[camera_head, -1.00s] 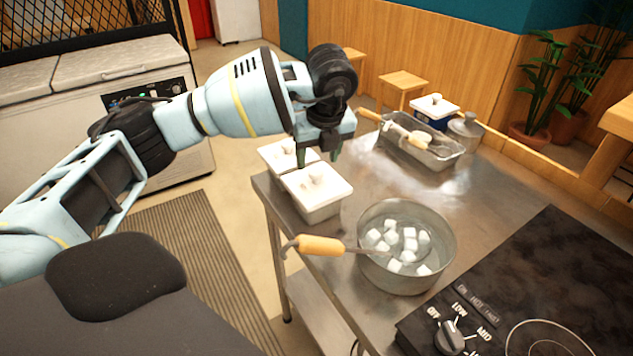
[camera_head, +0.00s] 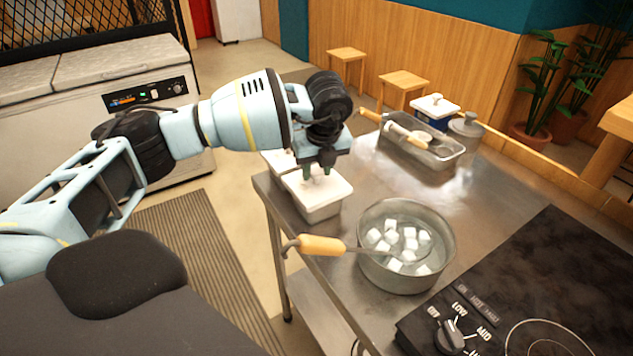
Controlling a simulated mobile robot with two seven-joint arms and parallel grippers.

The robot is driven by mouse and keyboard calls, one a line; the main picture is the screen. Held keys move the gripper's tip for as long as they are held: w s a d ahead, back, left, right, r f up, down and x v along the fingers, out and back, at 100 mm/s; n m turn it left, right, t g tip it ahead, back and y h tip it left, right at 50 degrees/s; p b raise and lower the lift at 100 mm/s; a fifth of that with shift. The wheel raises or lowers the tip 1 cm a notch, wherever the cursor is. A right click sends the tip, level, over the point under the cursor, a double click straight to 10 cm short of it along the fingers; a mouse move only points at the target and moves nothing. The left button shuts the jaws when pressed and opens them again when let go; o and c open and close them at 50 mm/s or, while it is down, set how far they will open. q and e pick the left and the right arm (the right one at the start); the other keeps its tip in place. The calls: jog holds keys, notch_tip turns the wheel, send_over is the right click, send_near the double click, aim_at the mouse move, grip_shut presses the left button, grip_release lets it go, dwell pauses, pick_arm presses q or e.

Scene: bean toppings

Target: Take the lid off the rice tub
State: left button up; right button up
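Two pale tubs with white knobbed lids stand at the table's left corner. I cannot read which one holds rice. My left gripper (camera_head: 317,175) points down over the nearer tub (camera_head: 318,213). Its fingertips stand on both sides of the knob of that tub's white lid (camera_head: 335,191), and they look closed on it. The lid sits on the tub. The farther tub's lid (camera_head: 276,161) is partly hidden behind my gripper. A blue tub with a white lid (camera_head: 434,105) stands at the back. My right gripper is not in view.
A metal pot (camera_head: 405,284) of water with white cubes stands right of the near tub, with a wooden-handled tool (camera_head: 320,245) across its rim. A metal tray (camera_head: 430,157) with utensils lies behind. A black stove (camera_head: 560,290) is at the front right.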

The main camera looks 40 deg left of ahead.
aim_at(315, 168)
pick_arm(q)
jog(key=c, duration=0.5)
jog(key=shift+r, duration=0.15)
jog(key=shift+r, duration=0.5)
notch_tip(315, 168, up, 2)
jog(key=shift+r, duration=0.25)
jog(key=s, duration=1)
jog(key=s+r, duration=0.1)
jog(key=s, duration=0.5)
jog(key=shift+a+r+b, duration=0.1)
jog(key=shift+a+b, duration=0.25)
jog(key=shift+b, duration=0.05)
